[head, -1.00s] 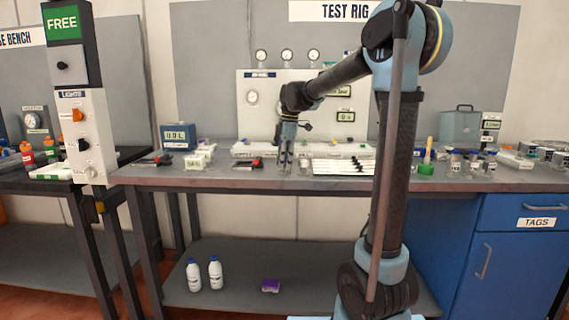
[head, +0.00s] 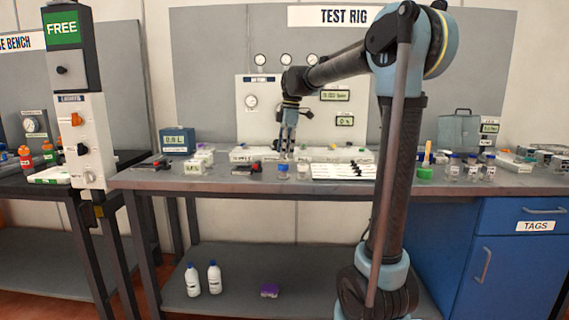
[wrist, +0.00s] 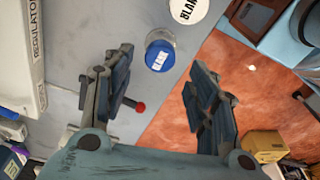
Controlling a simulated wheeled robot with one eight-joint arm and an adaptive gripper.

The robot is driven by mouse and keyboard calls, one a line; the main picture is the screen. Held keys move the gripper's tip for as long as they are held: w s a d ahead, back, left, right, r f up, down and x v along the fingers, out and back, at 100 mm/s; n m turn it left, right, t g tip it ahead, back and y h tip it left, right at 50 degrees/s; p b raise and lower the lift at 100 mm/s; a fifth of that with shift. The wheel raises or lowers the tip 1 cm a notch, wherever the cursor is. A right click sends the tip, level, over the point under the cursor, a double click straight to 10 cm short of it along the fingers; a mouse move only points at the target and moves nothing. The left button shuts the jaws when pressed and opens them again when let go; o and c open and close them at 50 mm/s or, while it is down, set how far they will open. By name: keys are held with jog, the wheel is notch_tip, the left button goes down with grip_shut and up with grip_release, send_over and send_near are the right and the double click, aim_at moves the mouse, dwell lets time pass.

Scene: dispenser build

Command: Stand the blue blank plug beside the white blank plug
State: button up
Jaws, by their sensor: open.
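The blue blank plug (head: 283,171) stands upright on the bench near its front edge. The white blank plug (head: 302,171) stands just to its right. In the wrist view the blue top (wrist: 159,56) shows a white label, and the white plug's top (wrist: 187,9) is cut off by the upper edge. The two look close together; I cannot tell if they touch. My gripper (head: 289,146) points down above and behind the blue plug in the head view. Its fingers (wrist: 155,95) are spread wide and empty, with the blue plug beyond their tips.
A black-and-red tool (head: 246,168) lies left of the plugs. A white panel with black pieces (head: 340,171) lies to the right. A long white unit (head: 250,153) lies behind. The bench's front edge is close to the plugs.

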notch_tip(320, 180, up, 6)
jog(key=s+d+f+m+t, duration=0.1)
jog(key=s+d+f+m, duration=1)
jog(key=s+d, duration=0.4)
jog(key=s+d+f+m, duration=0.3)
jog(key=s+f+m, duration=0.1)
jog(key=s+f, duration=0.4)
jog(key=s+d+f+m+t+h, duration=0.1)
jog(key=s+f+m, duration=0.3)
jog(key=s+f, duration=0.5)
notch_tip(320, 180, down, 3)
jog(key=shift+d+f+m, duration=0.15)
jog(key=shift+d+m, duration=0.15)
jog(key=shift+d, duration=0.6)
